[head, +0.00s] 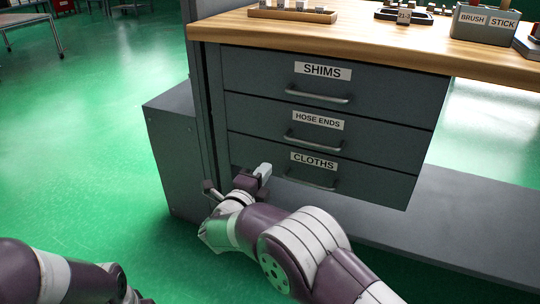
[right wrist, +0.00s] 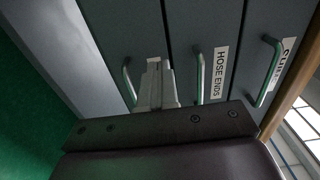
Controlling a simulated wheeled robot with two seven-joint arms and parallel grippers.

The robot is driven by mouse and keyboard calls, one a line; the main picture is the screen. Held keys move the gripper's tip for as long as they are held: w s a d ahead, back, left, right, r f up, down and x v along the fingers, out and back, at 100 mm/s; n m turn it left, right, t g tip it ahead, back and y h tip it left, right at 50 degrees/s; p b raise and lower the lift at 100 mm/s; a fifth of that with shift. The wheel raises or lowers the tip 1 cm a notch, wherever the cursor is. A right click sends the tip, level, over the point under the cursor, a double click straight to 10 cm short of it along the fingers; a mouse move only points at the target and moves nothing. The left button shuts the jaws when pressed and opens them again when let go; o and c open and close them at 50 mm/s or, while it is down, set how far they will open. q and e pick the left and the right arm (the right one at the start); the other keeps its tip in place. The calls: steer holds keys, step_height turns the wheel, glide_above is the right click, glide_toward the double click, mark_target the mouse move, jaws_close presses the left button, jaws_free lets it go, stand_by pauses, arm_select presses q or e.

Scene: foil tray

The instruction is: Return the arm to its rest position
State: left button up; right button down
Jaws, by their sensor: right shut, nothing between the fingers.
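My right gripper (head: 263,172) is in front of the lower left part of the drawer unit, by the CLOTHS drawer (head: 375,184). In the right wrist view its fingers (right wrist: 157,82) are together and empty, pointing toward the drawer fronts between two handles. I cannot tell whether the fingertips touch the drawer front. My right arm (head: 300,245) reaches in from the bottom of the head view. Part of my left arm (head: 60,280) shows at the bottom left; its gripper cannot be made out.
The SHIMS drawer (head: 390,90) and HOSE ENDS drawer (head: 390,135) sit above, all with bar handles, and look shut. A grey lower shelf (head: 470,225) runs right. Green floor is open at left.

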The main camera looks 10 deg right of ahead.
steer(key=s+a+f+n+g+y+p, duration=0.1)
steer(key=s+a+f+n+y+p, duration=0.1)
steer(key=a+f+n+y, duration=0.35)
steer(key=s+a+f+n+g+y+p, duration=0.1)
steer(key=s+a+f+n+y, duration=0.15)
steer(key=a+n+y, duration=0.45)
steer(key=s+d+r+n+g+h+p, duration=0.1)
steer(key=s+d+r+n+g+p, duration=0.3)
steer(key=s, duration=0.4)
steer(key=s+d+r+n+g+p, duration=0.2)
steer(key=s+d+n+g+p, duration=0.15)
steer(key=s+d+n, duration=0.35)
steer(key=s+d+r+n+g+h+p, duration=0.1)
steer(key=s+d+r+n+g+p, duration=0.3)
steer(key=s, duration=0.4)
steer(key=s+d+r+m+p, duration=0.2)
steer(key=d+r+m+p, duration=0.1)
steer(key=d+r+p, duration=0.5)
step_height(320, 180, up, 35)
steer(key=a+p, duration=0.2)
steer(key=p, duration=3.1)
steer(key=shift+s+f, duration=0.15)
